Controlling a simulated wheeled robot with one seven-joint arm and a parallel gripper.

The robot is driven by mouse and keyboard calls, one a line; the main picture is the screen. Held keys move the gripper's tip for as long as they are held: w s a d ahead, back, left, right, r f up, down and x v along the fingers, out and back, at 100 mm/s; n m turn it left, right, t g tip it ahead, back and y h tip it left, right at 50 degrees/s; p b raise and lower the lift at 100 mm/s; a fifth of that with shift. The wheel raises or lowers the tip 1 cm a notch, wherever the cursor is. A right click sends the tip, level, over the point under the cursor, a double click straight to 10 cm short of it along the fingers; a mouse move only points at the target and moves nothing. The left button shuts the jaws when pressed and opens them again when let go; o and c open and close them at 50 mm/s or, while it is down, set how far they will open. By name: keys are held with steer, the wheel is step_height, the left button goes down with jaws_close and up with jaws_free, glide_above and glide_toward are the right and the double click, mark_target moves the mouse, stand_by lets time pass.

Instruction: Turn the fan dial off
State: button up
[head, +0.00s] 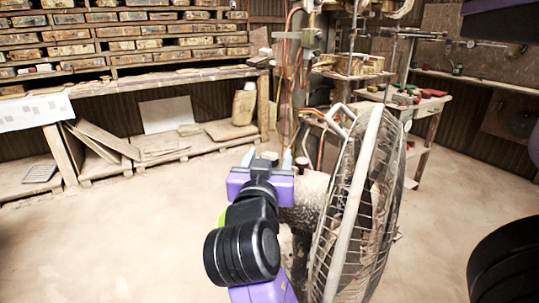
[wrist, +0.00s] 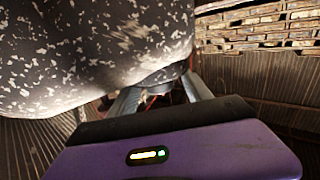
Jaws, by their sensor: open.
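The fan (head: 360,200) stands at centre right in the head view, its wire cage turned to the right. Its speckled motor housing (head: 303,196) is beside my gripper and partly hidden by it. My gripper (head: 268,158) is open, its two pale fingertips pointing away from the camera. In the wrist view the dark speckled housing (wrist: 90,50) fills the upper left, close to the fingers. A small dark rounded part (wrist: 163,76) of the fan shows between my open fingers (wrist: 160,93); I cannot tell whether it is the dial. I cannot see contact.
A shelf rack with stacked tiles (head: 120,32) and a long bench (head: 160,78) stand behind at the left. A wooden table with tools (head: 425,103) stands behind the fan at the right. The floor (head: 110,235) is clear at the left.

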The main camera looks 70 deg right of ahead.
steer(key=shift+s+a+r+p, duration=0.15)
steer(key=shift+a+r+p, duration=0.15)
steer(key=shift+a+p, duration=0.6)
steer(key=p+v, duration=0.1)
steer(key=v, duration=0.1)
steer(key=p+v, duration=0.2)
steer(key=v, duration=0.1)
steer(key=shift+s+a+f, duration=0.2)
steer(key=shift+a+f, duration=0.05)
